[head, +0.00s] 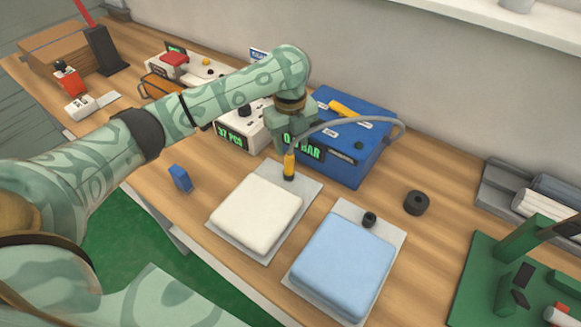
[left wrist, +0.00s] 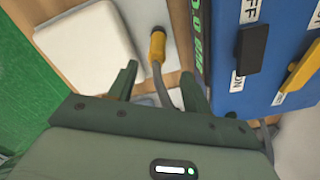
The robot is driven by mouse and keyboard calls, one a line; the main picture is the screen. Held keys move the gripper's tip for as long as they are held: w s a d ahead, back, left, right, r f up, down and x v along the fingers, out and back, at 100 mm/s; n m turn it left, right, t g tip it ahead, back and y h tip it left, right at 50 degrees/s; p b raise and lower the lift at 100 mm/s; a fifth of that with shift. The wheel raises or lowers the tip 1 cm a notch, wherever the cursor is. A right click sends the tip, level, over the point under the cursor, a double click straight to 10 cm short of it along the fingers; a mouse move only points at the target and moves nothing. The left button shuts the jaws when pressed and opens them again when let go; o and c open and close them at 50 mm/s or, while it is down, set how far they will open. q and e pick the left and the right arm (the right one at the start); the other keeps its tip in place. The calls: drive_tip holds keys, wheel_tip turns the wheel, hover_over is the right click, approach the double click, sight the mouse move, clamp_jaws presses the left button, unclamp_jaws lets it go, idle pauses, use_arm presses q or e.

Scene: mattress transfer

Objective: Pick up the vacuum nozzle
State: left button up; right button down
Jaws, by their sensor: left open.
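The vacuum nozzle (head: 289,166) is a small yellow piece with a dark tip and a grey hose. It stands at the back edge of the plate under the white mattress (head: 257,212), beside the blue box (head: 350,152). In the left wrist view the nozzle (left wrist: 157,46) is ahead of the fingertips, roughly in line with the gap between them. My left gripper (head: 290,137) is above the nozzle, open and pointing down. In the left wrist view its open fingers (left wrist: 158,80) have the hose between them. My right gripper is not in view.
A light blue mattress (head: 343,263) lies on a second plate with a small black knob (head: 369,219). A black ring (head: 416,203) and a small blue block (head: 180,178) stand on the wooden bench. The blue box and a white display box (head: 245,127) stand close behind the gripper.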

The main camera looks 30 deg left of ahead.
sight(290, 153)
use_arm(q)
drive_tip(key=f+b, duration=0.1)
drive_tip(key=f, duration=0.1)
drive_tip(key=f+b, duration=0.2)
drive_tip(key=f, duration=0.1)
drive_tip(key=shift+s+a+f, duration=0.1)
drive_tip(key=shift+a+f, duration=0.1)
drive_tip(key=shift+f, duration=0.05)
drive_tip(key=shift+r, duration=0.15)
clamp_jaws()
